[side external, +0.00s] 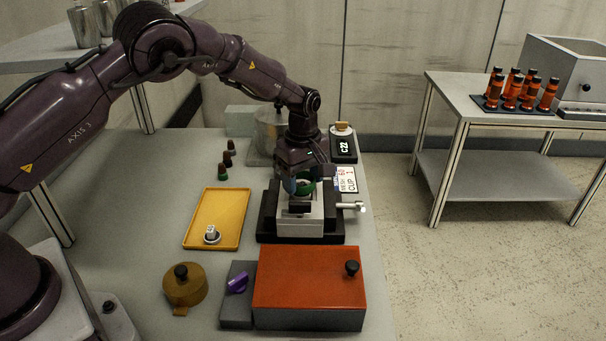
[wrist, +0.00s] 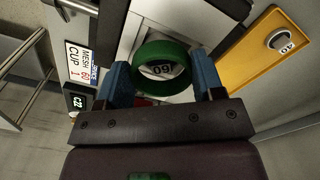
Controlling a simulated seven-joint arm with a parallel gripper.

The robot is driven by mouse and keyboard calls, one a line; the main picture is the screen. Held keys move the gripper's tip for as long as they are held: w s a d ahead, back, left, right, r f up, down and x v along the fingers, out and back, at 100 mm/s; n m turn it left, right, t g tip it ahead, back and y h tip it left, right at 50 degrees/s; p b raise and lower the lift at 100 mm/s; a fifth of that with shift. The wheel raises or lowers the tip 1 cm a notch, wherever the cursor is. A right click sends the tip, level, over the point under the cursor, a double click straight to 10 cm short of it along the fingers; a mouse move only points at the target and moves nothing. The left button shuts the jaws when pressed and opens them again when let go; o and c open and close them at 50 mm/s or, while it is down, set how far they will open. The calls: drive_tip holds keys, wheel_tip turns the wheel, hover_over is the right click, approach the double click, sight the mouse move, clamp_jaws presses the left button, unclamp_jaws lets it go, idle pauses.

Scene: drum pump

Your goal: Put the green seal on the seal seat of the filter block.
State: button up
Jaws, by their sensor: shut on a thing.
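The green seal (wrist: 165,48) is a ring held between the two blue fingers of my gripper (wrist: 162,72) in the wrist view. The gripper is shut on it. In the side view the seal (side external: 306,188) and my gripper (side external: 303,183) are over the grey filter block (side external: 300,225), which stands on a black base.
A yellow tray (side external: 216,235) with a small metal piece (side external: 212,235) lies left of the block. An orange-lidded box (side external: 310,280) is in front. A handle (side external: 350,206) juts right. A display reading C22 (side external: 344,147) and a label card (side external: 346,180) are behind right.

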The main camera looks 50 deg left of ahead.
drive_tip(key=shift+f, duration=0.8)
idle(1.1)
drive_tip(key=o, duration=1.1)
drive_tip(key=shift+o, duration=0.2)
wheel_tip(320, 180, up, 8)
drive_tip(key=shift+r, duration=0.1)
idle(0.7)
